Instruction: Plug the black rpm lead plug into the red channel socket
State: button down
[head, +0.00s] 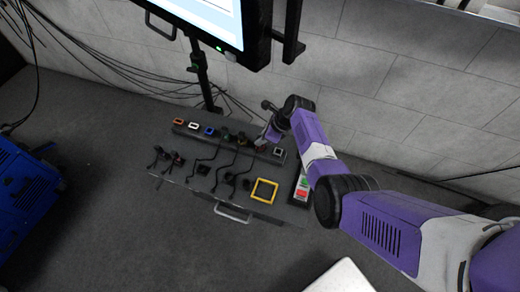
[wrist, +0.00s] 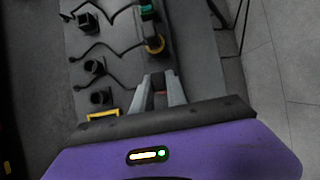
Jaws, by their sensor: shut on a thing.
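My gripper (wrist: 159,80) is shut on a small dark thing (wrist: 159,101) between its fingers, which looks like the black rpm lead plug; the fingers hide most of it. A small reddish patch (wrist: 159,88) shows just beyond it between the fingertips, perhaps the red channel socket; I cannot tell whether plug and socket touch. In the head view my gripper (head: 266,138) is over the right part of the socket row on the grey bench panel (head: 170,184), and the arm end covers part of that row.
Orange (head: 178,122), white (head: 193,126) and blue (head: 209,131) sockets line the row's left part. A yellow-ringed socket (wrist: 155,44) and a green one (wrist: 148,12) lie beyond my fingertips. Several black plugs with leads lie left of them. A yellow frame (head: 264,191) is nearer the panel's front. A monitor stands behind.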

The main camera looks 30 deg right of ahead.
jog(key=shift+f, duration=0.3)
jog(key=c, duration=1.3)
grip_release()
jog(key=shift+o, duration=0.2)
jog(key=shift+r, duration=0.1)
jog(key=p+v, duration=0.2)
jog(key=v, duration=0.5)
jog(key=shift+s+r, duration=0.15)
jog(key=shift+r, duration=0.15)
jog(key=shift+d, duration=0.1)
